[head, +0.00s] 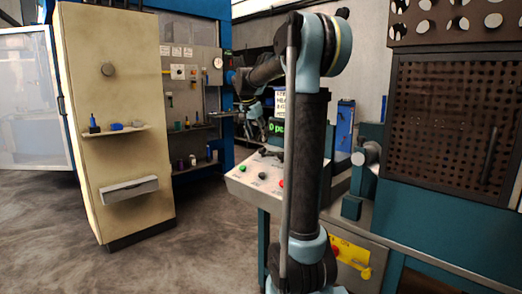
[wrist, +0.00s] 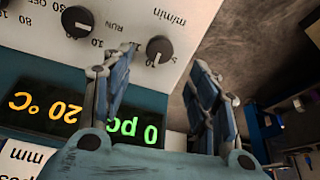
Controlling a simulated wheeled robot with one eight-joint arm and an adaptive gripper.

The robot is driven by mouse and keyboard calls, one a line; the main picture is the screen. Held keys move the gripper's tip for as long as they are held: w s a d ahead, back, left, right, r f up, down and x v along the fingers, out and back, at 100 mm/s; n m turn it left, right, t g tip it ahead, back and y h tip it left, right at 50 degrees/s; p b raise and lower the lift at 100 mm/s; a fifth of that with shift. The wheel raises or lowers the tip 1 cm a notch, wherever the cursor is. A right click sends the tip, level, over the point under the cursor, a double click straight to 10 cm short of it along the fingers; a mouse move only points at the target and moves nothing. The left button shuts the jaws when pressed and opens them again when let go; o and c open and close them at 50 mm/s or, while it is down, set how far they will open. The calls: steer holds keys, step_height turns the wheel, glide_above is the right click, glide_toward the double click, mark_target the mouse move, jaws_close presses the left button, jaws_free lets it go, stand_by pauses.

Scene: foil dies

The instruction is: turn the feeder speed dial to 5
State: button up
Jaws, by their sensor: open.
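In the wrist view a black round dial (wrist: 160,48) with a light pointer mark sits on a pale panel (wrist: 200,12), beside upside-down "m/min" lettering. A second black dial (wrist: 77,20) sits to its left, with numbers around it. Which number either pointer meets is too small to tell. My gripper (wrist: 166,60) is open and empty, with one blue-grey finger on each side below the m/min dial; the dial shows between the fingertips. I cannot tell whether they touch it. In the head view my gripper (head: 250,108) is small and dark, near a green-lit display (head: 277,129); the dials are not clear there.
Below the dials a dark display (wrist: 90,125) shows orange and green upside-down readings. In the head view a sloped console (head: 242,182) with coloured buttons stands below my arm. A beige cabinet (head: 115,100) is at left, a perforated machine door (head: 440,110) at right.

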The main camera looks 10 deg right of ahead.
mark_target(262, 149)
steer(key=x, duration=0.7)
steer(key=shift+w+d+f, duration=0.1)
steer(key=shift+f, duration=0.15)
steer(key=c, duration=1.1)
